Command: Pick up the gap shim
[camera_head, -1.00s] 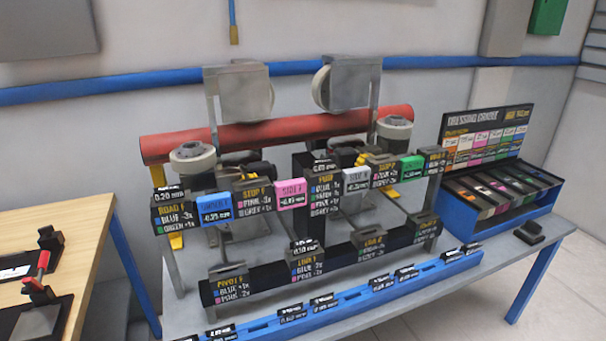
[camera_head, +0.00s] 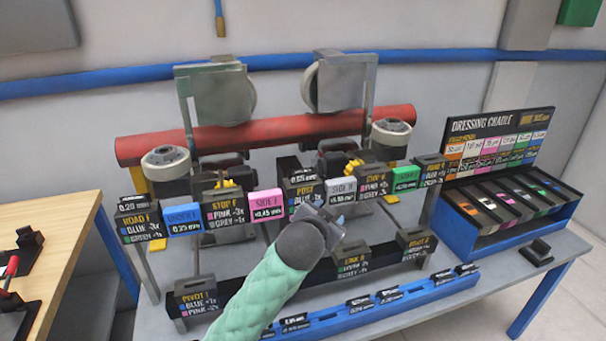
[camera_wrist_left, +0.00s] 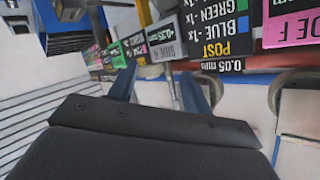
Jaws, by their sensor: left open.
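Coloured blocks with mm labels sit along the upper rail: blue (camera_head: 182,219), pink (camera_head: 267,204), grey (camera_head: 341,190) and green (camera_head: 405,179). I cannot tell which piece is the gap shim. A black tag reading 0.05 mm (camera_wrist_left: 222,66) is in the left wrist view, beside the POST sign (camera_wrist_left: 222,35). My left gripper (camera_head: 328,215) is in front of the rail's middle, just below the grey block. It is open, with two blue fingers (camera_wrist_left: 160,82) apart and nothing visible between them. Contact with the grey block cannot be judged. My right gripper is not in view.
A blue slotted rail (camera_head: 410,300) with several black tags runs along the table front. The dressing cradle (camera_head: 465,235) with its colour chart stands at the right. A red roller (camera_head: 250,137) lies behind the signs. A wooden table (camera_head: 62,225) is at the left.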

